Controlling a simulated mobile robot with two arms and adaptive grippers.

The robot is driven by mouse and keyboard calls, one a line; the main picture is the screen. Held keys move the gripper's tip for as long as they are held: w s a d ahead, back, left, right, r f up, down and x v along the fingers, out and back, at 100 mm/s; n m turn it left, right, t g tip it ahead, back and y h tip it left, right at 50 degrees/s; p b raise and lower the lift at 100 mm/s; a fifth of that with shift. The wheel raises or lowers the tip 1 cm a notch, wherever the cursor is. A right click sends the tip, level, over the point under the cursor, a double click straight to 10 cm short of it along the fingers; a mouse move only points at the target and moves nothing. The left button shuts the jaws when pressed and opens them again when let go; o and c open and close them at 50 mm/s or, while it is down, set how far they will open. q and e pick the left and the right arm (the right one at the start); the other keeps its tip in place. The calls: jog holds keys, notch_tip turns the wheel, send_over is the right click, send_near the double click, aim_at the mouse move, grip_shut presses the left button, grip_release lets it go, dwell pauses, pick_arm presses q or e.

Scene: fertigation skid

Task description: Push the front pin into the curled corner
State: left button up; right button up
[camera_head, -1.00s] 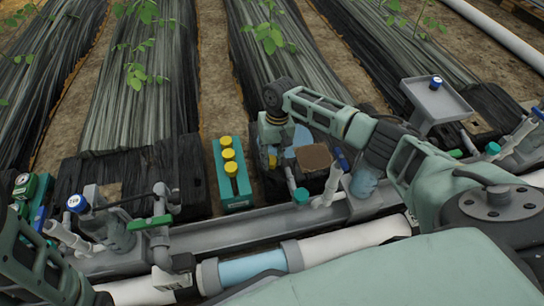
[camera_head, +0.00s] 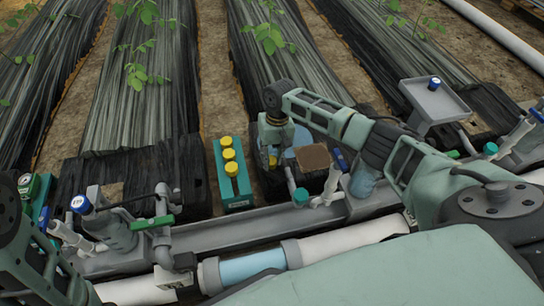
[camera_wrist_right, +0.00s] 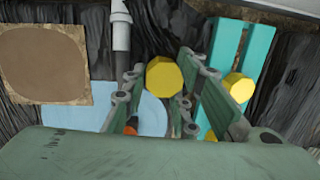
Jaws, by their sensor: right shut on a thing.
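My right gripper (camera_head: 272,150) is over the black film at the end of the middle bed. In the right wrist view its green fingers (camera_wrist_right: 160,100) are shut on a yellow-headed pin (camera_wrist_right: 165,77). The pin's lower part is hidden. A teal rack (camera_head: 238,203) stands left of this gripper and holds yellow-headed pins (camera_head: 228,154); the rack also shows in the right wrist view (camera_wrist_right: 258,50). Black film (camera_head: 320,185) lies around a brown square (camera_head: 314,157) and a light blue patch (camera_wrist_right: 75,118). I cannot make out the curled corner clearly. My left gripper is out of view.
A grey channel and a white pipe (camera_head: 345,240) run along the front. Valves with a blue cap (camera_head: 80,203) and a green handle (camera_head: 152,222) stand at left. A grey tray (camera_head: 435,103) with a blue-capped bottle stands at right. Seedling beds lie behind.

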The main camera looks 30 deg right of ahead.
jog(key=shift+f, duration=0.15)
jog(key=shift+f, duration=0.35)
jog(key=o, duration=1.2)
jog(key=shift+c, duration=0.2)
